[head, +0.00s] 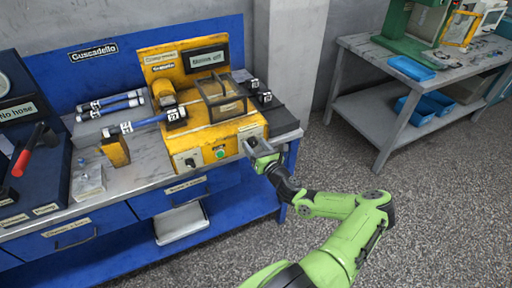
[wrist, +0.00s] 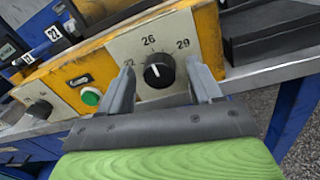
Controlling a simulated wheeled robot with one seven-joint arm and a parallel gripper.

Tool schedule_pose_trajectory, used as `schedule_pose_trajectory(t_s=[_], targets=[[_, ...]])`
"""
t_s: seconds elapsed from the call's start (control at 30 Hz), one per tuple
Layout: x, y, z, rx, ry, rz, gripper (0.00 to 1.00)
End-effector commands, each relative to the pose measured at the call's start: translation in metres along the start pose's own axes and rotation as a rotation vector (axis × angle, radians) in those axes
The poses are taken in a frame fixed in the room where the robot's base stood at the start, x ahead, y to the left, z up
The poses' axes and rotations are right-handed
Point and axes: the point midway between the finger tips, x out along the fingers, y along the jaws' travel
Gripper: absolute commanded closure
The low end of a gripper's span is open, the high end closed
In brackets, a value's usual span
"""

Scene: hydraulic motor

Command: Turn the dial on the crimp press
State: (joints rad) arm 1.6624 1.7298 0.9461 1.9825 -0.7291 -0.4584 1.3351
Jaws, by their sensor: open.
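The yellow crimp press (head: 205,118) stands on the workbench in the head view, with a display reading "Mains off". Its dial (wrist: 158,70) is a black round knob with a white pointer mark, on a pale plate with the numbers 26 and 29 and a third number partly hidden by a finger. My gripper (wrist: 163,82) is open, with one finger on each side of the dial and gaps visible between fingers and knob. In the head view my gripper (head: 257,148) is at the right end of the press front and covers most of the dial.
A green button (wrist: 91,96) and another black switch (wrist: 38,111) sit left of the dial on the press front. Hoses (head: 110,103) and a yellow block (head: 116,150) lie on the bench (head: 140,178) to the left. A second table (head: 360,50) stands at the back right, with clear floor before it.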

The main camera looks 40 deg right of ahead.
Motion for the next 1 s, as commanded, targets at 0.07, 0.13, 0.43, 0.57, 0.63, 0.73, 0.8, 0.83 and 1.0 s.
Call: schedule_pose_trajectory(t_s=[0.07, 0.13, 0.43, 0.57, 0.63, 0.73, 0.8, 0.83, 1.0], targets=[[-0.0002, 0.0000, 0.0002, 0.000, 0.000, 0.000, 0.36], [-0.0003, 0.0000, 0.0002, 0.000, 0.000, 0.000, 0.39], [-0.0006, 0.0001, 0.0002, -0.001, 0.000, 0.001, 0.85], [-0.0007, 0.0001, 0.0001, -0.002, 0.001, 0.001, 0.92], [-0.0007, 0.0002, 0.0002, -0.007, 0.001, 0.001, 0.92], [-0.0006, 0.0005, 0.0003, -0.026, 0.002, 0.001, 0.92], [-0.0005, 0.0007, 0.0005, -0.048, 0.004, 0.001, 0.92], [-0.0005, 0.0008, 0.0006, -0.061, 0.005, 0.002, 0.92], [-0.0005, 0.0012, 0.0011, -0.164, 0.011, 0.001, 0.92]])
